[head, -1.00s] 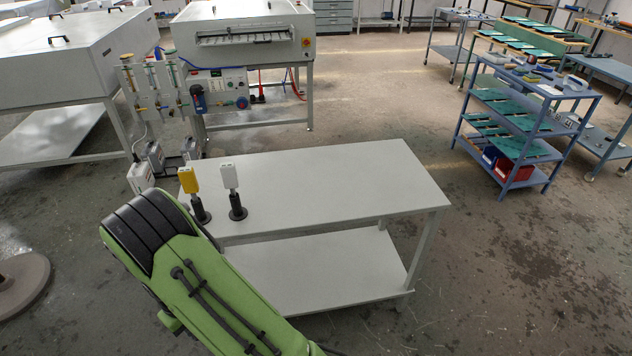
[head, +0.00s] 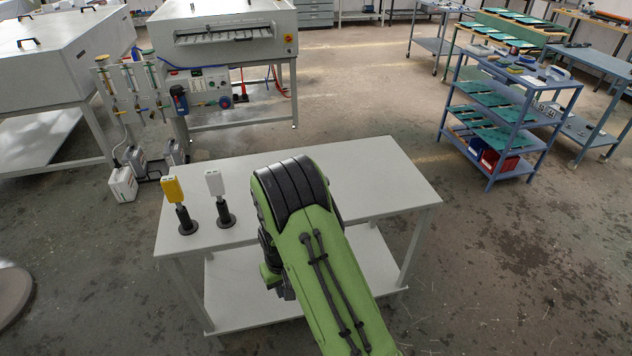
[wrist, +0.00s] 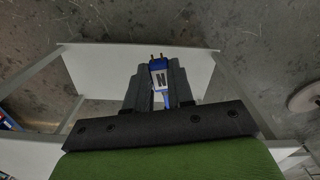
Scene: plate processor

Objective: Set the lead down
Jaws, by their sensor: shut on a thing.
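The lead's blue end (wrist: 159,72), with a white label marked "N" and two brass-coloured pins, is between the two dark fingers of my gripper (wrist: 158,86) in the wrist view. The gripper is shut on it, and the pins point away from my wrist. Part of the blue lead shows between the fingers; the rest is hidden. In the head view my green arm hides the gripper and the lead. The grey-white table (head: 385,170) stands ahead, with my arm in front of its middle. I cannot tell the lead's height over the table.
A yellow-headed piece (head: 173,190) and a white-headed piece (head: 215,184) stand upright on black bases at the table's left end. The tabletop's right part is clear. A blue trolley (head: 500,120) stands at right. A valve rack (head: 135,95) stands behind left.

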